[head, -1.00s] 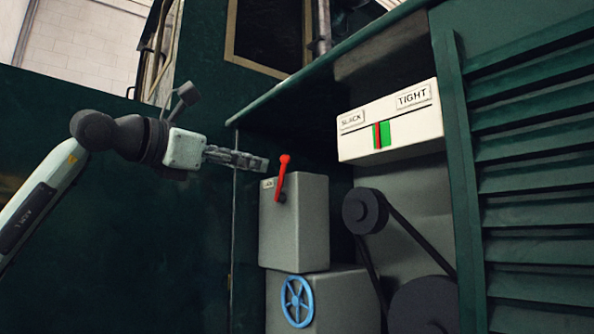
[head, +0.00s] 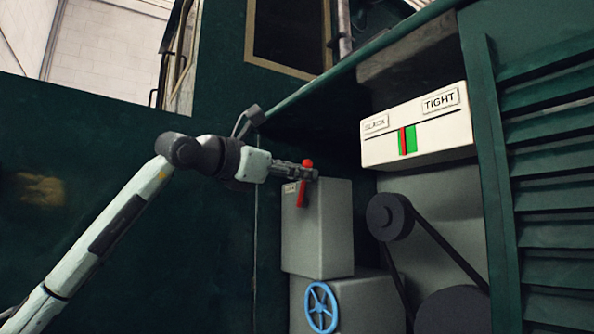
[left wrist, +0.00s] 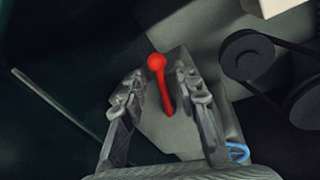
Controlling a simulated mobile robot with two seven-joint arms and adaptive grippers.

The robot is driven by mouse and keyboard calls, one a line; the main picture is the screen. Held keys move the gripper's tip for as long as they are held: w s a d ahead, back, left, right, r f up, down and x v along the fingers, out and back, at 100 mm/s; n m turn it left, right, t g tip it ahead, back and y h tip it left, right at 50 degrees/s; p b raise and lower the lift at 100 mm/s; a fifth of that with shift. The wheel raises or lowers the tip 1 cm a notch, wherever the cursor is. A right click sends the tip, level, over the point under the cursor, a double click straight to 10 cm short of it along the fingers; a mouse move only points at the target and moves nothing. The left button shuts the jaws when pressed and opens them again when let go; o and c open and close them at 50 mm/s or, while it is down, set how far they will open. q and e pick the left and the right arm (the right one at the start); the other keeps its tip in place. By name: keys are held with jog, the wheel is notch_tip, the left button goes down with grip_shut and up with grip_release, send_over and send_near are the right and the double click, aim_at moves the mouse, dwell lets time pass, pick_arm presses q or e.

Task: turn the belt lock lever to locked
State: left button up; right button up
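The belt lock lever (head: 302,194) is red with a round knob and stands nearly upright on the front of a grey box (head: 325,230). My left gripper (head: 311,173) is at the lever's upper part, just below the knob. In the left wrist view the lever (left wrist: 162,85) lies between the two spread fingers of my left gripper (left wrist: 157,88), with gaps on both sides. A small label on the box by the lever is too small to read here. My right gripper is not in view.
A blue handwheel (head: 321,307) is below the lever box. A white SLACK/TIGHT gauge (head: 430,135) is up to the right, its red mark on the green band. Dark belt pulleys (head: 390,217) stand to the right. A green panel edge overhangs above.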

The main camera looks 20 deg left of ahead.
pick_arm(q)
jog(key=shift+c, duration=0.6)
grip_shut()
